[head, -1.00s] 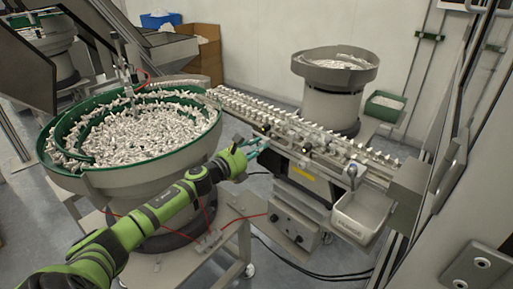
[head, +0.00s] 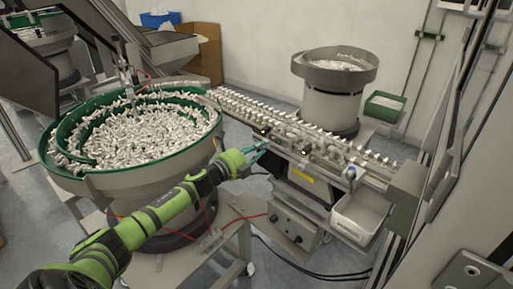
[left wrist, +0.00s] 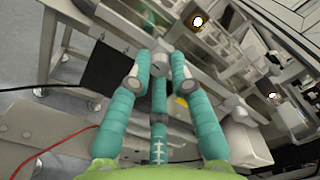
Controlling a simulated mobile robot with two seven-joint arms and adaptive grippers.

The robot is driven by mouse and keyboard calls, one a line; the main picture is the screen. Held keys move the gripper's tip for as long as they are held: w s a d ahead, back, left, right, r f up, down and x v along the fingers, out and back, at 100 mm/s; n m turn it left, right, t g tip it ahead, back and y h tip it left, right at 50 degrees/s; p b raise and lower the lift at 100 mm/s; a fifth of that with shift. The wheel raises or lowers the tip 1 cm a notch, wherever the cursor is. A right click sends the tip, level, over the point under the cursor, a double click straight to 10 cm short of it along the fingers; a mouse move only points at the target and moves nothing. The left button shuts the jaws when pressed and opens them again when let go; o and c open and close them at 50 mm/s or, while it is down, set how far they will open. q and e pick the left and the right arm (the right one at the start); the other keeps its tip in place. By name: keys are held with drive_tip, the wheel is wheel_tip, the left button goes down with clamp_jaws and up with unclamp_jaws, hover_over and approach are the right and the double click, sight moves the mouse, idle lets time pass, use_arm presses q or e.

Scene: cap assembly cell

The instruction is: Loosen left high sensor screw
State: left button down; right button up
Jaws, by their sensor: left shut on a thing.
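My left gripper (head: 264,149) reaches from the left to the near side of the feed rail, under its upper end. In the left wrist view its teal fingers (left wrist: 160,72) are closed around a small grey cylindrical knob, the left high sensor screw (left wrist: 160,61). The fingertips hide part of the screw. In the head view the screw is too small and covered to make out. A lit sensor (left wrist: 198,21) shows beyond the fingers in the wrist view. My right gripper is in neither view.
The feed rail (head: 330,148) runs diagonally, lined with white caps. A large green-rimmed bowl (head: 130,182) full of white parts stands left, close to my left arm. A white bin (head: 360,215) hangs at the rail's lower end. A smaller bowl feeder (head: 332,105) stands behind.

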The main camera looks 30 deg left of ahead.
use_arm(q)
drive_tip(key=n+p, duration=0.2)
drive_tip(key=n, duration=0.7)
drive_tip(key=shift+d, duration=0.1)
drive_tip(key=shift+n, duration=0.3)
idle(0.4)
drive_tip(key=c, duration=1.1)
unclamp_jaws()
